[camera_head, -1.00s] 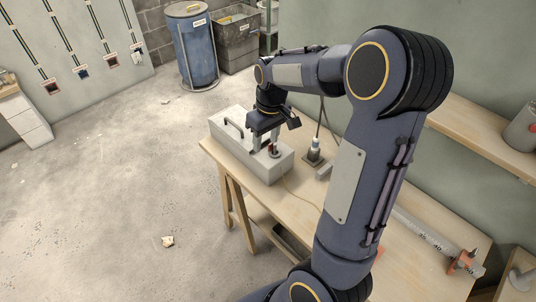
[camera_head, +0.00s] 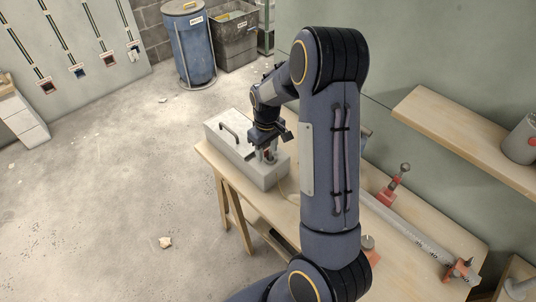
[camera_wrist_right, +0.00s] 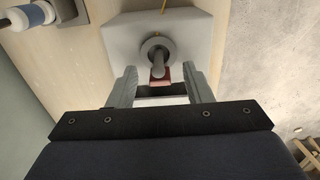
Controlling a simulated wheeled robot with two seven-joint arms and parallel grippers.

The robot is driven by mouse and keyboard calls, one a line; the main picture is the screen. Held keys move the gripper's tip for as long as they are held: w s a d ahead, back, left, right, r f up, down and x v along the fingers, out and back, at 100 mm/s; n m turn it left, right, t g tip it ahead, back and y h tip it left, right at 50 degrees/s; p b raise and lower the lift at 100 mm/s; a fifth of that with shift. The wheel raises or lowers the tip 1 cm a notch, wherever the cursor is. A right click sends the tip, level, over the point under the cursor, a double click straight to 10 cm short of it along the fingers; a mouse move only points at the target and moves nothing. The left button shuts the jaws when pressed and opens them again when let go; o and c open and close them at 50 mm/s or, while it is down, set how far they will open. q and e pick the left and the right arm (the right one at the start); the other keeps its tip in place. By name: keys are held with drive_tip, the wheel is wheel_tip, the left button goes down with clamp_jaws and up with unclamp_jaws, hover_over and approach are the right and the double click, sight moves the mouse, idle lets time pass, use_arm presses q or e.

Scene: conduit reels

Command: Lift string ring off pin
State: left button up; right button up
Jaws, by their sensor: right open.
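The grey box (camera_head: 222,136) with a dark handle stands on the workbench. In the right wrist view, a pin (camera_wrist_right: 159,64) stands out of the box's light grey top (camera_wrist_right: 120,32). A grey ring (camera_wrist_right: 155,43) sits around the pin. A thin yellow string (camera_wrist_right: 164,6) shows at the top edge of that view. A small reddish piece (camera_wrist_right: 160,82) lies beside the pin's end. My right gripper (camera_head: 267,156) is open over the box's near end. Its fingers (camera_wrist_right: 160,76) stand on either side of the pin, apart from it. My left gripper is out of view.
The workbench (camera_head: 290,208) also holds a long grey tube (camera_head: 415,232) and red clamps (camera_head: 388,196). A wooden shelf (camera_head: 460,130) is on the right wall. A blue barrel (camera_head: 190,48) and a grey bin (camera_head: 234,38) stand behind. The floor at left is mostly open.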

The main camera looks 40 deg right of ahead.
clamp_jaws()
